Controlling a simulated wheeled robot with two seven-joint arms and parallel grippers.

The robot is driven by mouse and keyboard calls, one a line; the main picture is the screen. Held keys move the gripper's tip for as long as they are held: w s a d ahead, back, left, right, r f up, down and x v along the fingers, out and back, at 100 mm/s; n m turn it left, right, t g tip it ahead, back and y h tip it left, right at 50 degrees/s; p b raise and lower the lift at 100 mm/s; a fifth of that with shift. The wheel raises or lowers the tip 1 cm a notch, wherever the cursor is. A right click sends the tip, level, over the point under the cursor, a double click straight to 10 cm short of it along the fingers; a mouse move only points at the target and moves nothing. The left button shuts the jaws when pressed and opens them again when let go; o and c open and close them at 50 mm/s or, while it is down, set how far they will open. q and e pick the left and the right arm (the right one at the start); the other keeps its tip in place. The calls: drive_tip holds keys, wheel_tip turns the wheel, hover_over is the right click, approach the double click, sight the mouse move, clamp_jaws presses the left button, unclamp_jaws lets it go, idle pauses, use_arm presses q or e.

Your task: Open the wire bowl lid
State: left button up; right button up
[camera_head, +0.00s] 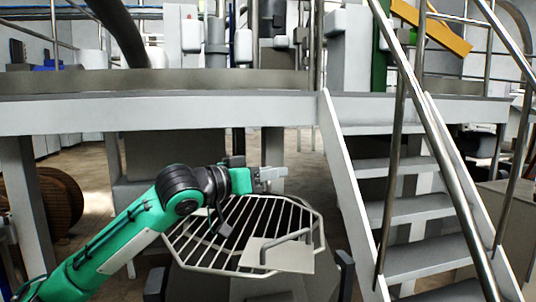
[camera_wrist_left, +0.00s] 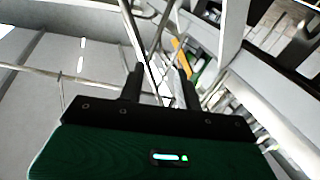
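The wire bowl lid (camera_head: 213,247) is a rounded frame of pale parallel bars, lying over the grey machine below the platform. A flat plate (camera_head: 292,259) with a bent bar handle (camera_head: 268,246) sits on its near right part. My left gripper (camera_head: 272,175) is above the lid's far edge, and it looks apart from the lid. In the left wrist view its two dark fingers (camera_wrist_left: 161,82) stand apart, with no held object visible between them. Part of the lid's far left rim is hidden behind my left arm. My right gripper is not in view.
A raised platform (camera_head: 200,112) crosses behind the lid, above my left gripper. Metal stairs (camera_head: 400,165) with handrails (camera_head: 437,130) stand close on the right. A brown spool (camera_head: 58,203) is at the far left. Open floor (camera_head: 95,180) shows under the platform.

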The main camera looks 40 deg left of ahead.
use_arm(q)
drive_tip(key=shift+r, duration=2.05)
